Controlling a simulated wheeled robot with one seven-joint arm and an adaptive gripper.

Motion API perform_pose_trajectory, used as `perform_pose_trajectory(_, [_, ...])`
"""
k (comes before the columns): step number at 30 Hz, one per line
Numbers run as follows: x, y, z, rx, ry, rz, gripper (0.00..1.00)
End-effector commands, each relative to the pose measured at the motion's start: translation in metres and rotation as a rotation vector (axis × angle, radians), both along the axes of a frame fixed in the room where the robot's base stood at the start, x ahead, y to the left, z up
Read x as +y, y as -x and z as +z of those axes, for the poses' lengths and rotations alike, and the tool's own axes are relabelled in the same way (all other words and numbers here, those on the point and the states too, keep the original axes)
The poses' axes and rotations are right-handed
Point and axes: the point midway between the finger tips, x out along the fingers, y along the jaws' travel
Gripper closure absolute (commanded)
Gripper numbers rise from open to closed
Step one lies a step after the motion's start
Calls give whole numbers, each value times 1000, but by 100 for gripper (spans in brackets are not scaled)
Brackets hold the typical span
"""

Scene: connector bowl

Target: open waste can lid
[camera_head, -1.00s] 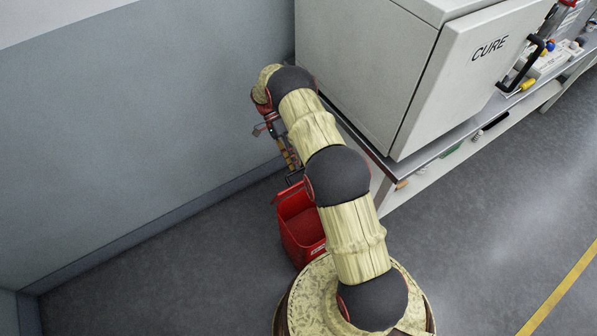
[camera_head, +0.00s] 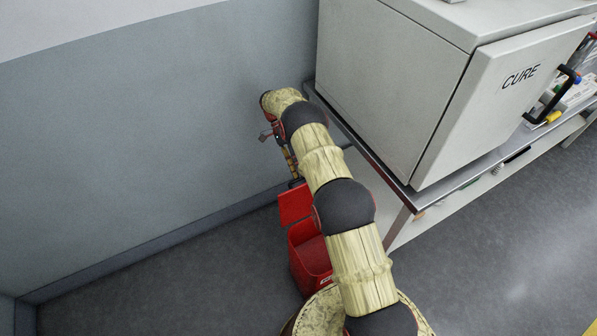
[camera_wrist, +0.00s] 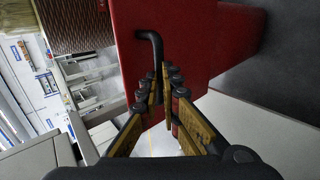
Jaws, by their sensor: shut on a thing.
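The red waste can (camera_head: 309,258) stands on the floor by the wall, partly hidden behind my arm. Its red lid (camera_head: 295,204) is raised at the back, tilted up above the open mouth. In the wrist view the red lid (camera_wrist: 190,42) fills the upper middle, with a bent black handle (camera_wrist: 148,38) on it. My gripper (camera_wrist: 166,72) is shut on the black handle, its fingertips closed around the handle's lower end. In the head view my gripper (camera_head: 292,170) is small and partly hidden by the arm, just above the lid.
A grey oven marked CURE (camera_head: 450,85) stands on a metal bench (camera_head: 375,165) right of my arm. The grey wall (camera_head: 150,130) is close behind the can. The floor (camera_head: 170,285) left of the can is clear.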

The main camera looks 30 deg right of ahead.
Motion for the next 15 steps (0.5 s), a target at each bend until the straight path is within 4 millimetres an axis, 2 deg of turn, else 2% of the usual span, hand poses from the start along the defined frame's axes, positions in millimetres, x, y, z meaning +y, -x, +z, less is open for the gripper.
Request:
perform_pose_trajectory(1, [1, 14, -30, 27, -6, -2, 100])
perform_pose_trajectory(3, [1, 14, -30, 27, -6, -2, 100])
perform_pose_trajectory(4, [1, 14, -30, 27, -6, -2, 94])
perform_pose_trajectory(6, [1, 14, -30, 27, -6, -2, 90])
perform_pose_trajectory(9, [1, 14, -30, 26, -5, -1, 69])
perform_pose_trajectory(10, [1, 14, -30, 26, -6, -1, 65])
perform_pose_trajectory(12, [1, 14, -29, 25, -6, -1, 61])
perform_pose_trajectory(15, [1, 13, -28, 23, -6, 0, 62])
